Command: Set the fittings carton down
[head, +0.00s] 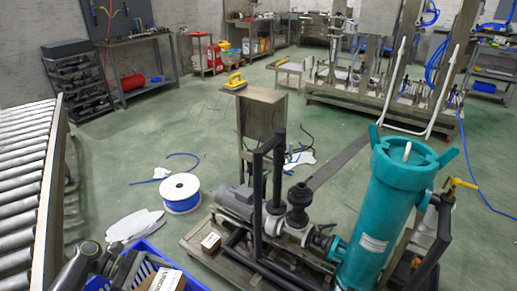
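A small printed carton (166,281) shows at the bottom edge, at the blue crate (146,246); its lower part is cut off and its print is too small to read. Another small pale carton (210,242) sits on the pump skid's wooden base (196,236). I cannot tell from the print which one is the fittings carton. My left gripper (128,268) is dark and reaches in from the bottom left, over the crate and close beside the printed carton. Its fingertips are not clear, so I cannot tell whether it grips that carton. My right gripper is not in view.
A roller conveyor (25,165) runs along the left. A teal filter vessel (385,210) and black pipework (278,180) stand on the skid at right. A white cable spool (180,194) and white scraps lie on the green floor. Free floor lies beyond the spool.

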